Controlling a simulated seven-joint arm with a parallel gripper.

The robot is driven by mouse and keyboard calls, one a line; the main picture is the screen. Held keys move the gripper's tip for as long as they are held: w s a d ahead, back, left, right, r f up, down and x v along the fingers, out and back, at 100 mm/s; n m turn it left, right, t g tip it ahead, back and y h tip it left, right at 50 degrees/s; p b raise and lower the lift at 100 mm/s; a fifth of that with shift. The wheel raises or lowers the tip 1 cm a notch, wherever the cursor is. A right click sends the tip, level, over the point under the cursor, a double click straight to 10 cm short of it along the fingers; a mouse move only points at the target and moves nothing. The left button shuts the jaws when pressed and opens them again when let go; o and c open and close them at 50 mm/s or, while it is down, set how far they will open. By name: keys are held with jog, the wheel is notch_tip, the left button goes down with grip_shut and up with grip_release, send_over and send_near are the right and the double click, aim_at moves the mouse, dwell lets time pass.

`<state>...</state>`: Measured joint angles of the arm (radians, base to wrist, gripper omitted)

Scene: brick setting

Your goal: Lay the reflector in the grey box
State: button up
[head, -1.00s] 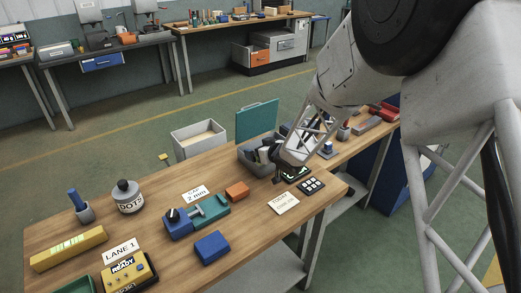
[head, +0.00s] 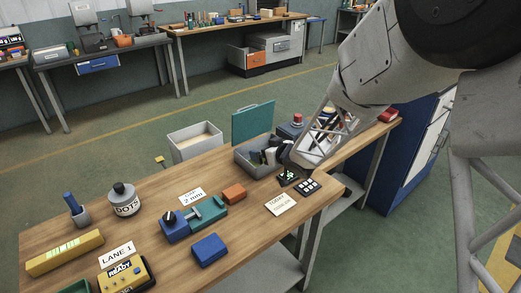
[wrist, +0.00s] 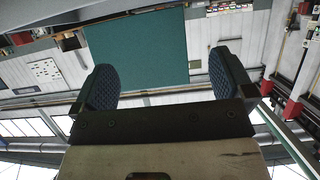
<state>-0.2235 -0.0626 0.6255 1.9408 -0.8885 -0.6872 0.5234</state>
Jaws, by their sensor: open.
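The grey box (head: 243,161) stands open on the bench in the head view, with a teal panel (head: 253,122) upright behind it. Dark and pale items show inside; I cannot make them out. My gripper (head: 284,160) is at the right side of the box, its tips partly hidden by my arm. In the wrist view my gripper (wrist: 163,88) is open, with nothing between its two blue padded fingers; the teal panel (wrist: 140,50) is beyond them. I cannot tell for sure which thing is the reflector; a small orange block (head: 234,193) lies left of the gripper.
A blue and teal vice-like tool (head: 192,221), a blue block (head: 209,250) and a white card (head: 281,204) lie on the bench. A dark keypad (head: 308,186) is near the gripper. A pale bin (head: 195,142) stands behind the bench. Bare wood shows at front centre.

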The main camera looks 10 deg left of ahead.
jog(key=v, duration=0.6)
dwell(0.8)
jog(key=s+d+r+m+h, duration=0.3)
jog(key=s+d+r+h, duration=0.2)
jog(key=d, duration=0.4)
jog(key=s+d+r+m+h, duration=0.35)
jog(key=s+d+r, duration=0.25)
jog(key=d, duration=0.2)
jog(key=s+d+r+m+g, duration=0.1)
jog(key=s+d+g, duration=0.1)
jog(key=s, duration=1.1)
jog(key=s+d+r+m+g+h, duration=0.1)
jog(key=s+g, duration=0.4)
jog(key=s, duration=0.8)
jog(key=shift+s+d+r+m, duration=0.25)
jog(key=shift+s+d+m, duration=0.15)
jog(key=shift+d, duration=0.4)
